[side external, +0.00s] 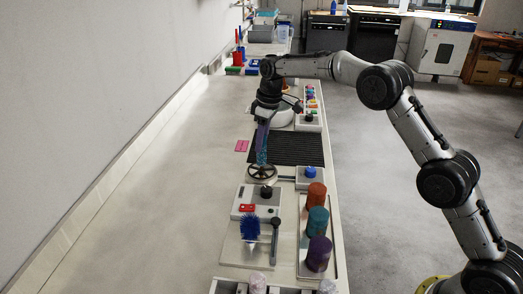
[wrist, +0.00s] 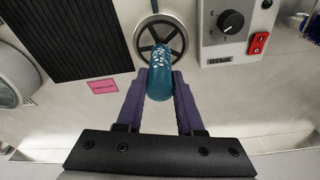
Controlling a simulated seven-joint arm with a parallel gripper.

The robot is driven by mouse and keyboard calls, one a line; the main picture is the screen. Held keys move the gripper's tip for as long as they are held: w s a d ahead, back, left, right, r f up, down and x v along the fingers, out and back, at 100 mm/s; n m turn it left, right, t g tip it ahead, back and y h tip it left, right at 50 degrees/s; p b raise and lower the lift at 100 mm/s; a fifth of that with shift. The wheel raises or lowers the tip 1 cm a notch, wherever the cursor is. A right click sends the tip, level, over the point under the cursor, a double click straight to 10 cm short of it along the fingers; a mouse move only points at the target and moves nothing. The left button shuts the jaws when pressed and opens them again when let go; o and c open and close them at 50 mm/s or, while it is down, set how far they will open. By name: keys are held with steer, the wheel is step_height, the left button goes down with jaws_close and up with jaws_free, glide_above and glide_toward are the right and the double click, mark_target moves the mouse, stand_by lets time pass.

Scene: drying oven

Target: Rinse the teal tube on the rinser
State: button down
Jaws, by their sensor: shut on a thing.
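The teal tube (wrist: 159,88) is between the purple fingers of my gripper (wrist: 158,78), which is shut on it. White specks show on the tube's far end. In the side external view the tube (side external: 262,157) hangs below my gripper (side external: 262,143), just above the round spoked rinser (side external: 262,171). In the wrist view the tube's far end overlaps the rinser (wrist: 148,36). I cannot tell whether they touch.
A control box with a dial (wrist: 230,30) stands beside the rinser. A blue-knobbed box (side external: 311,175), a black ribbed mat (side external: 300,148) and a blue brush (side external: 250,228) are nearby. Orange (side external: 316,196), teal (side external: 317,222) and purple (side external: 318,253) cylinders stand at the front right. The bench's left side is clear.

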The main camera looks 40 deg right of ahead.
steer(key=shift+r, duration=0.1)
steer(key=shift+r, duration=1.3)
